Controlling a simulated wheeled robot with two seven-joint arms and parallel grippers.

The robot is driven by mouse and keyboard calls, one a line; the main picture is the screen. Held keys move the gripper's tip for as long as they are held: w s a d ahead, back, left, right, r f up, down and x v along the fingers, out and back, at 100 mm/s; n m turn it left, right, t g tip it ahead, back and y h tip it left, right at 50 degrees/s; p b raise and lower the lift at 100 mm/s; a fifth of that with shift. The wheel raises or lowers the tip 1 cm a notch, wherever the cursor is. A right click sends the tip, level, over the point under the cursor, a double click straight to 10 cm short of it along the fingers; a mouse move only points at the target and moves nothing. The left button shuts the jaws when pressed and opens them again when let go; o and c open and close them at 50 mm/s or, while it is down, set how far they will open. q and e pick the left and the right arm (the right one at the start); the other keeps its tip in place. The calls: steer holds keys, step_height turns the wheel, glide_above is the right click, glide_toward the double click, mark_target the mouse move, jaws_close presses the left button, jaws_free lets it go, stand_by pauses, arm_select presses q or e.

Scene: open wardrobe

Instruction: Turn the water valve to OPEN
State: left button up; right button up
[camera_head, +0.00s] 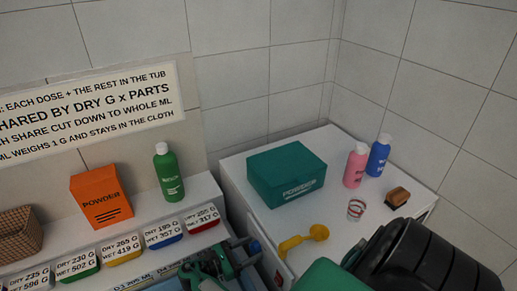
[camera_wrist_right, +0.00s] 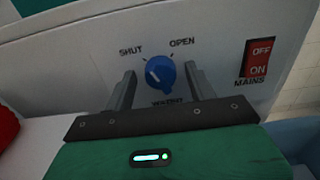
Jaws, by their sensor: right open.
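The water valve is a round blue knob (camera_wrist_right: 160,73) on a white front panel in the right wrist view. Its white pointer mark faces up and left, toward the word SHUT; the word OPEN stands to the upper right. My right gripper (camera_wrist_right: 160,88) is open, with one grey finger on each side of the knob and a visible gap to it on both sides. In the head view my right gripper (camera_head: 238,256) shows low in the middle, beside the white machine (camera_head: 232,182). My left gripper is not in view.
A red OFF/ON mains switch (camera_wrist_right: 258,58) sits right of the knob. On the machine stand a teal powder box (camera_head: 285,175), pink bottle (camera_head: 355,168), blue bottle (camera_head: 378,158), glass (camera_head: 356,209), brush (camera_head: 397,197) and yellow scoop (camera_head: 305,238). A shelf with labelled trays lies left.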

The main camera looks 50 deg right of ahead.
steer(key=c, duration=1)
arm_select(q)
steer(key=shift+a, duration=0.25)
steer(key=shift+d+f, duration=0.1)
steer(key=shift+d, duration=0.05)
arm_select(e)
steer(key=shift+m, duration=0.3)
arm_select(q)
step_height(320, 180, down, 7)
steer(key=b, duration=0.6)
steer(key=shift+b, duration=0.4)
arm_select(e)
steer(key=shift+s+f+m, duration=0.1)
steer(key=shift+s+m, duration=0.05)
steer(key=shift+m, duration=6.45)
